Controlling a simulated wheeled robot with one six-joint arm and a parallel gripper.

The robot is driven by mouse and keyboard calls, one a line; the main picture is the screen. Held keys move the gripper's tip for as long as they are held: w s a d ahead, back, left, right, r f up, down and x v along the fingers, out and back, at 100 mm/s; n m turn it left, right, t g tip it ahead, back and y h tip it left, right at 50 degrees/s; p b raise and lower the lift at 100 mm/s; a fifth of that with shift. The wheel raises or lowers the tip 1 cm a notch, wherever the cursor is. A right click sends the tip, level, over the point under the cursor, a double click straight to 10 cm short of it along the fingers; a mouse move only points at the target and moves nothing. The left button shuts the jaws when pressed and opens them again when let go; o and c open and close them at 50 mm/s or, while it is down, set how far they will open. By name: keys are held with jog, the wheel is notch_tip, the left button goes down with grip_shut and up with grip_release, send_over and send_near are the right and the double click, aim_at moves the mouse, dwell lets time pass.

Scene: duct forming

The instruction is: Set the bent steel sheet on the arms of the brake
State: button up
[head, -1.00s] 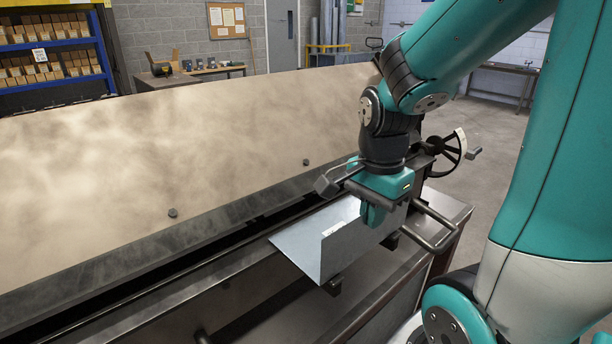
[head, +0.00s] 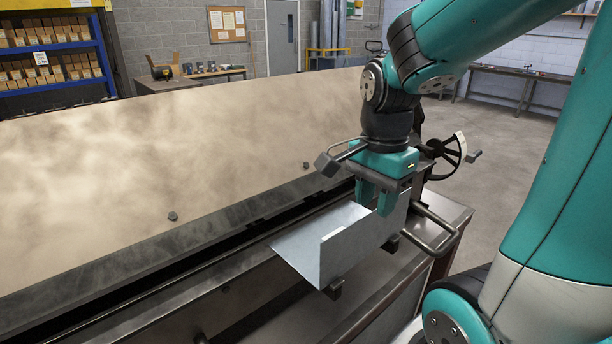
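The bent steel sheet (head: 345,247) is an L shape with a flat part and an upright flange. It lies at the front of the brake (head: 190,286), with its flat part reaching toward the brake's dark slot. Dark arm ends (head: 334,288) show under its front edge, and the sheet appears to rest on them. My gripper (head: 376,206) is above the sheet at the far end of the flange.
The brake's large tan leaf (head: 180,135) slopes up behind the sheet. A bar handle (head: 440,236) and a handwheel (head: 447,152) are close to the gripper's right. A steel ledge (head: 446,212) is below them. Open floor (head: 490,165) lies beyond on the right.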

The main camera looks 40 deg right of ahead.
notch_tip(320, 180, up, 13)
jog(key=p, duration=0.3)
jog(key=shift+r, duration=0.15)
jog(key=s+a+f+n+y+b, duration=0.2)
jog(key=a+f+n, duration=0.4)
jog(key=a+n, duration=0.5)
jog(key=s+a+f+n+y+b, duration=0.2)
jog(key=a+f+n, duration=0.5)
jog(key=a+n, duration=0.5)
jog(key=shift+s+n, duration=0.5)
jog(key=shift+n, duration=0.4)
